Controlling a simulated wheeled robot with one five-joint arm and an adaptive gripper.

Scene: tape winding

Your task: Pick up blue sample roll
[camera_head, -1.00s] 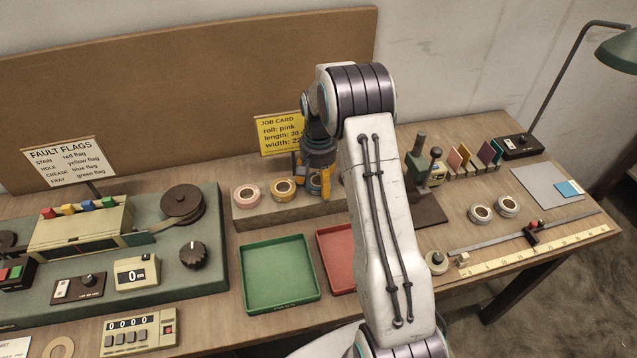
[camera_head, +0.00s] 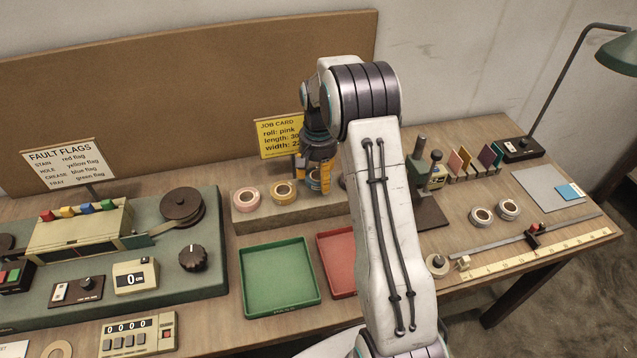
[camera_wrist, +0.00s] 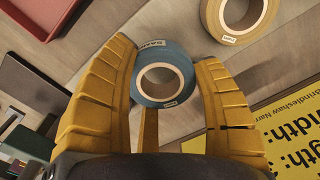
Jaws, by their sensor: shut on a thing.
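The blue sample roll (camera_wrist: 165,78) is a blue ring with a cream core and small white labels. In the wrist view it sits between the yellow fingers of my gripper (camera_wrist: 167,90), which are shut on it. In the head view my gripper (camera_head: 318,178) is over the roll block, and the blue roll (camera_head: 314,181) shows only partly between the fingers. I cannot tell from this view how far it is above the block.
A pink roll (camera_head: 246,198) and a yellow roll (camera_head: 283,192) sit on the wooden block (camera_head: 270,217) to the left. A green tray (camera_head: 279,277) and a red tray (camera_head: 338,266) lie in front. The yellow job card (camera_head: 279,138) stands close behind.

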